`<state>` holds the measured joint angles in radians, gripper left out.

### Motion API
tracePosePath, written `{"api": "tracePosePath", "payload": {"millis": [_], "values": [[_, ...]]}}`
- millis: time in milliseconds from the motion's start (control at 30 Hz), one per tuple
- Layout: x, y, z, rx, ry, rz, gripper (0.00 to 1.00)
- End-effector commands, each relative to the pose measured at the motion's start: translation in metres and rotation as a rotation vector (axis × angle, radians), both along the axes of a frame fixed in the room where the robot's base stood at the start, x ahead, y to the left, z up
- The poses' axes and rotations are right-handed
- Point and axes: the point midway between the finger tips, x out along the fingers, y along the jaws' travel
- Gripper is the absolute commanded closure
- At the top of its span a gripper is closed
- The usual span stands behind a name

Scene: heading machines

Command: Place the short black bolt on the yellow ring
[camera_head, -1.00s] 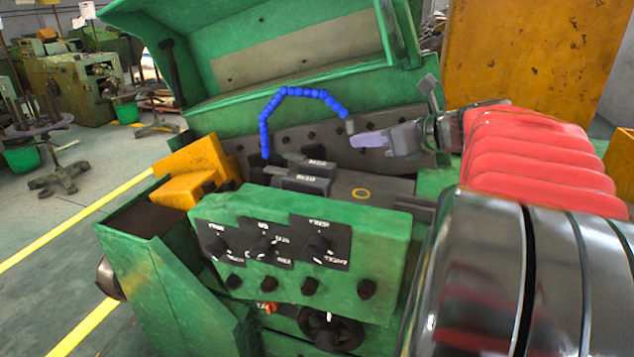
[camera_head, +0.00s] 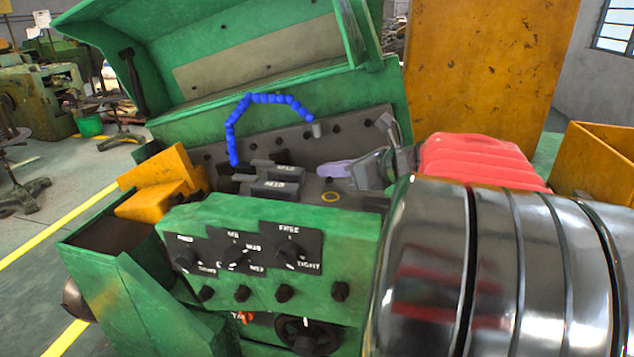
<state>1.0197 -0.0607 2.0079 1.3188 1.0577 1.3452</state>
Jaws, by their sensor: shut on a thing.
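The yellow ring (camera_head: 331,196) lies flat on the grey bed of the green machine, behind the control panel. My gripper (camera_head: 330,170), with a pale lavender finger, hangs just above and behind the ring in the picture, apart from it. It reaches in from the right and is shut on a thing. The short black bolt cannot be made out; the jaws and their small size in this view hide what they hold.
A blue jointed hose (camera_head: 268,98) arches behind the gripper. Dark blocks (camera_head: 277,183) stand left of the ring. The green control panel (camera_head: 265,250) with several knobs rises in front. A raised green cover (camera_head: 215,55) stands behind, and a yellow cabinet (camera_head: 485,70) at the back right.

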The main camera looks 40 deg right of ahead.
Motion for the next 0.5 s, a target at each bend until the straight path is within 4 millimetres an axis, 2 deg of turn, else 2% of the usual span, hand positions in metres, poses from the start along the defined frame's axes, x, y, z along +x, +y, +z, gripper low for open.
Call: {"api": "tracePosePath", "payload": {"millis": [167,400,500], "values": [[0.000,0.000,-0.004,0.001,0.000,0.001,1.00],[0.000,0.001,-0.033,0.004,0.002,0.000,1.00],[0.000,0.001,-0.037,0.001,0.000,0.001,1.00]]}}
